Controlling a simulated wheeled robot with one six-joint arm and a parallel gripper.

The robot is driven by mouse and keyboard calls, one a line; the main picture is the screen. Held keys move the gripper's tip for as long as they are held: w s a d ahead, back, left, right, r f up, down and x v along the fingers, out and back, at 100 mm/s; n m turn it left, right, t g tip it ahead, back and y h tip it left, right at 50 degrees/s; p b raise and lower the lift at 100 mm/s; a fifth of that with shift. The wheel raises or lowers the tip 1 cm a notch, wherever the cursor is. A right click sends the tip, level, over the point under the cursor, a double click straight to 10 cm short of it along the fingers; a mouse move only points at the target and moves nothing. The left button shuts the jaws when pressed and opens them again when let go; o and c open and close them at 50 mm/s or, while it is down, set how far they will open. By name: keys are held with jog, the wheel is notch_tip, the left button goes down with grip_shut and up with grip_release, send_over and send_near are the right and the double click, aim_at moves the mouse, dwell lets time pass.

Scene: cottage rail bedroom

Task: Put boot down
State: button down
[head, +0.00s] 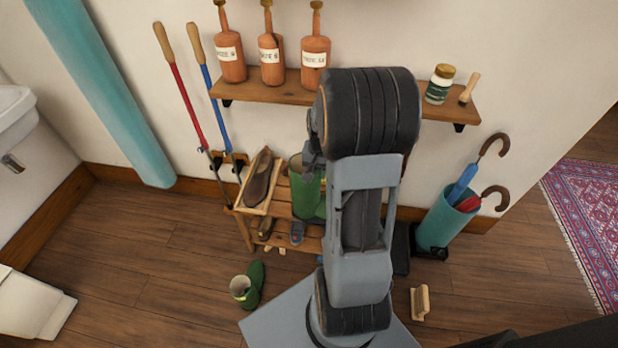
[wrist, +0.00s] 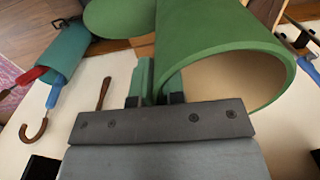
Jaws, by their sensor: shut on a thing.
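A green boot (head: 306,196) is upright at the wooden shoe rack (head: 230,210), over or on its top shelf; I cannot tell if its sole touches. My gripper (head: 313,160) is shut on the boot at its upper edge. In the wrist view the boot's wide shaft (wrist: 205,45) and open top fill the upper right, with the fingers (wrist: 156,97) at its rim. Much of the boot's lower part is hidden by my arm in the head view.
A brown shoe in a tray (head: 258,185) sits on the rack's left, with small shoes (head: 297,232) below. An umbrella stand (head: 440,225) is at right. A wall shelf (head: 280,92) with bottles is above. A brush (head: 419,302) lies on the floor.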

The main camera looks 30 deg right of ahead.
jog(key=w+d+f, duration=0.1)
jog(key=w+f, duration=0.9)
jog(key=f, duration=0.1)
jog(key=shift+d+f+b, duration=0.15)
jog(key=shift+d+b, duration=0.25)
jog(key=shift+w+f, duration=0.1)
jog(key=shift+f, duration=0.1)
jog(key=c, duration=1.2)
grip_release()
